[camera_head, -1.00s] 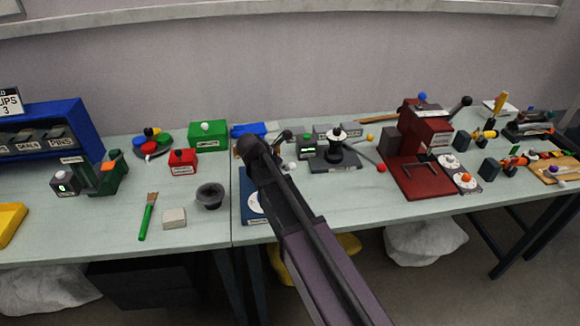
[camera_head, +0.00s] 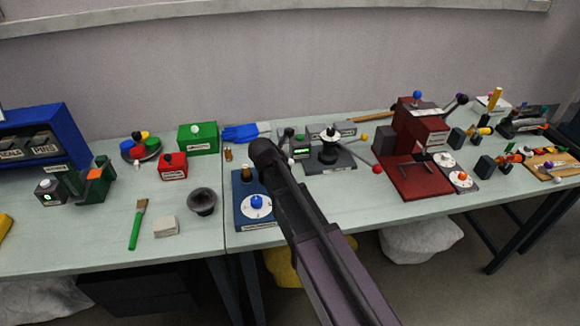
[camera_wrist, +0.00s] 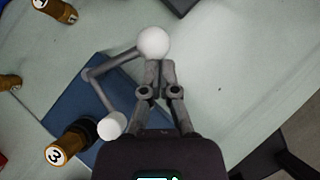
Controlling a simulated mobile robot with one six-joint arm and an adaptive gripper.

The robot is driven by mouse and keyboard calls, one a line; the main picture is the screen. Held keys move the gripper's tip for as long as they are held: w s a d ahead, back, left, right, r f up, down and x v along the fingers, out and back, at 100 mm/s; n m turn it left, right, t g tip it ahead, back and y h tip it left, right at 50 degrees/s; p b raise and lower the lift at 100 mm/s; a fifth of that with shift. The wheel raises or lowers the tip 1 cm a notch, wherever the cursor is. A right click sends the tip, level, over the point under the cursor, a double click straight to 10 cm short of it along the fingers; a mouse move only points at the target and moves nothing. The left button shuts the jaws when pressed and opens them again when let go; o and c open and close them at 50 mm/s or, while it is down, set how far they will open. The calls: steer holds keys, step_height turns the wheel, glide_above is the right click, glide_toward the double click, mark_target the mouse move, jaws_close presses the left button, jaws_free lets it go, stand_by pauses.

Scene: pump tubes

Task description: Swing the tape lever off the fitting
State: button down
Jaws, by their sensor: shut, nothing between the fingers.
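In the wrist view, a bent grey lever, which I take as the tape lever (camera_wrist: 90,80), has a large white ball (camera_wrist: 153,43) at one end and a smaller white knob (camera_wrist: 111,125) at the other. It lies over a dark blue base (camera_wrist: 75,100). My gripper (camera_wrist: 160,66) is shut and empty, its fingertips right beside the large ball; I cannot tell whether they touch. A brown fitting marked 3 (camera_wrist: 75,140) stands close to the smaller knob. In the head view, my arm hides the gripper and most of the lever; the fitting shows as a brown cylinder (camera_head: 246,172).
The blue base (camera_head: 240,212) carries a white dial with a blue knob (camera_head: 257,202). A dark bowl (camera_head: 202,201) stands left of it. A black device with a red-tipped handle (camera_head: 330,150) and a red press (camera_head: 420,165) stand to the right. Bench space in front of the press is clear.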

steer(key=shift+w, duration=0.15)
stand_by(0.5)
steer(key=shift+a, duration=0.1)
steer(key=s+f+p+v, duration=0.1)
steer(key=s+p+v, duration=0.1)
steer(key=p+v, duration=0.6)
steer(key=v, duration=0.4)
steer(key=shift+s+a+p, duration=0.15)
steer(key=shift+s+p, duration=0.15)
steer(key=shift+s, duration=0.05)
steer(key=shift+r, duration=0.15)
stand_by(0.6)
